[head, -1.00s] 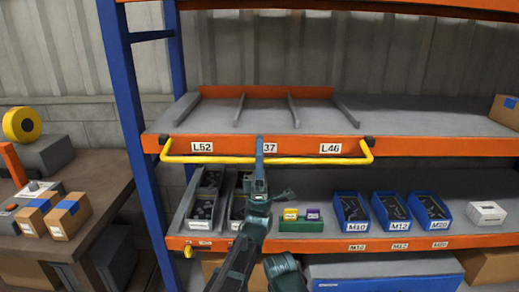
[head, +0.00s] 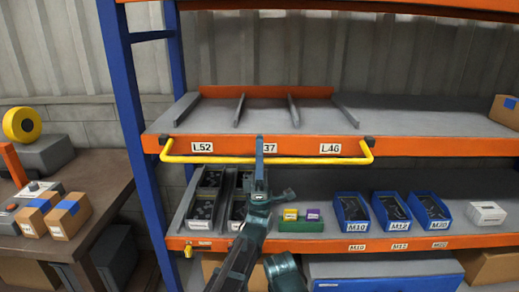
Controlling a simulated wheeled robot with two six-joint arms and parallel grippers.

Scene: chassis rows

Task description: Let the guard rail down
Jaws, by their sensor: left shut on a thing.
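The guard rail (head: 310,160) is a yellow bar across the front of the upper orange shelf edge, running from a dark pivot at the left to one at the right. It sits just below the labels L52, 37 and L46. My left gripper (head: 259,158) is at the bar near its middle, shut on it, and covers part of the middle label. My left arm rises to it from the bottom of the view. Below the bar at the left, a yellow piece (head: 188,251) hangs on the lower shelf edge. My right gripper cannot be made out.
The upper shelf (head: 420,125) holds empty dividers and a cardboard box (head: 504,111). On the lower shelf are dark bins (head: 205,205), a green block (head: 301,226), blue bins (head: 352,212) and a white box (head: 486,213). A bench (head: 105,178) stands left.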

